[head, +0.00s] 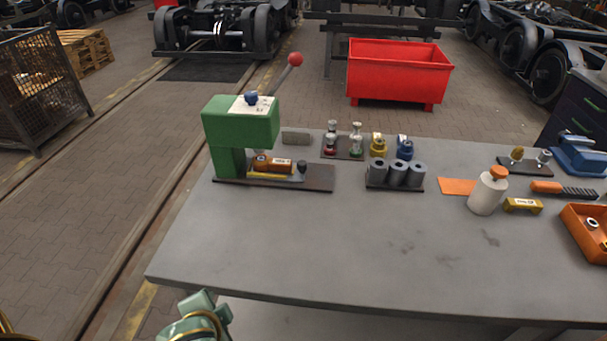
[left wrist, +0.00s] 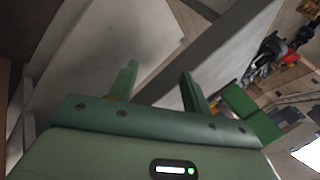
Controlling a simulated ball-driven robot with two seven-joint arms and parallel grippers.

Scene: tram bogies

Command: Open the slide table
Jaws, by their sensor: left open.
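A green press (head: 240,125) stands at the back left of the grey workbench (head: 330,235). It has a lever with a red knob (head: 295,59) and a dark base plate (head: 318,178). An orange-brown cylinder (head: 280,165) and a yellow strip lie at its base. I cannot tell which part is the slide table. My left arm's green end (head: 200,318) shows at the bottom, in front of the bench's near left edge. In the left wrist view my left gripper (left wrist: 158,85) is open and empty, with the bench edge beyond it. My right gripper is not in view.
Grey cylinders (head: 395,175), a white bottle (head: 488,190), an orange tray (head: 588,232) and a blue vice (head: 580,155) stand on the bench. Its front middle is clear. A red bin (head: 398,72) stands behind, a mesh cage (head: 40,85) at left.

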